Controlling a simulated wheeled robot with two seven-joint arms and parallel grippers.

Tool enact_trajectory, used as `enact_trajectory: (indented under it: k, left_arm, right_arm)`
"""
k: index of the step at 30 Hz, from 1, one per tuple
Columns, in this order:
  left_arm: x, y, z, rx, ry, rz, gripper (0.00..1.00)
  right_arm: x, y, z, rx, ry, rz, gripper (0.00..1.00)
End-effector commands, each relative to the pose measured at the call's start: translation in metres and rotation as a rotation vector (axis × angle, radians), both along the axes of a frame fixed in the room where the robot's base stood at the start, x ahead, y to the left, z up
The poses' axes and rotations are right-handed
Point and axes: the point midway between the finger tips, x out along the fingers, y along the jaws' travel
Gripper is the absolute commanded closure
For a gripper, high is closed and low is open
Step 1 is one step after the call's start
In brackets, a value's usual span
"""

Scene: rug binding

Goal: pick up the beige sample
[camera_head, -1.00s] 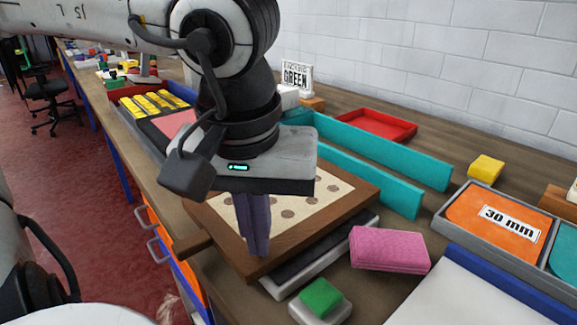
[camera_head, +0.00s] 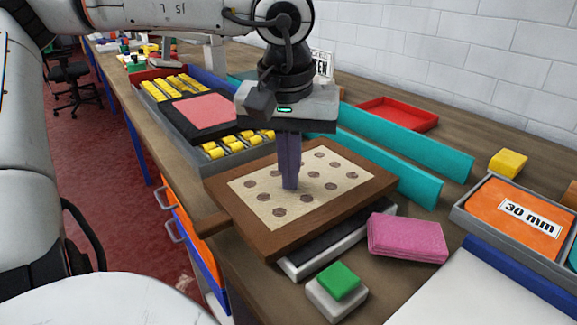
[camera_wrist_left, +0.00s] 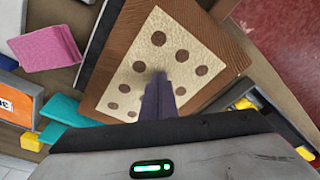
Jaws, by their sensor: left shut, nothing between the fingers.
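The beige sample (camera_head: 262,200) has brown dots and lies flat on a brown wooden board (camera_head: 290,236) with a handle at its left. It also shows in the left wrist view (camera_wrist_left: 200,35), on the same board (camera_wrist_left: 107,73). My left gripper (camera_head: 291,186) points down over the middle of the sample, its purple fingers closed together with nothing between them. The fingertips (camera_wrist_left: 160,78) look at or just above the sample; I cannot tell whether they touch it. The fingers hide a strip of the sample. My right gripper is not in view.
The board rests on a grey-white tray (camera_head: 295,272). A pink block (camera_head: 407,238) and a green-topped block (camera_head: 338,281) are close by. Teal strips (camera_head: 405,140) stand behind. A bin with yellow rolls (camera_head: 212,152), an orange 30 mm tray (camera_head: 515,220) and a red tray (camera_head: 398,112) surround it.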

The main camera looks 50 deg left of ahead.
Motion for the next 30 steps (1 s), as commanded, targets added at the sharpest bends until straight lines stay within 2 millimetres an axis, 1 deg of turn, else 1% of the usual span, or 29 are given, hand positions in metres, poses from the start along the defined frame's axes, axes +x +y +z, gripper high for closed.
enact_trajectory:
  k: [1,8,15,18,27,30]
  left_arm:
    - [-0.002,-0.001,-0.006,-0.006,0.012,0.000,1.00]
    - [-0.006,-0.004,-0.008,-0.008,0.017,-0.003,1.00]
    - [-0.039,-0.030,-0.009,-0.006,0.022,-0.003,1.00]
    - [-0.046,-0.035,-0.010,-0.007,0.025,0.000,1.00]
    - [-0.048,-0.036,-0.010,-0.007,0.028,0.000,1.00]
    - [-0.048,-0.035,-0.004,-0.006,0.027,0.000,1.00]
  right_arm:
    - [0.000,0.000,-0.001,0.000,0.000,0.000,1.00]
    - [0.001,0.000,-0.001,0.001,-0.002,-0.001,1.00]
    - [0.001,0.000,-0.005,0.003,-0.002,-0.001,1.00]
    - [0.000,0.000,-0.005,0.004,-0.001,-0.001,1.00]
    - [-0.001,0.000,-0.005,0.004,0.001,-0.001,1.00]
    - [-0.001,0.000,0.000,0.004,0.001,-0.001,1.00]
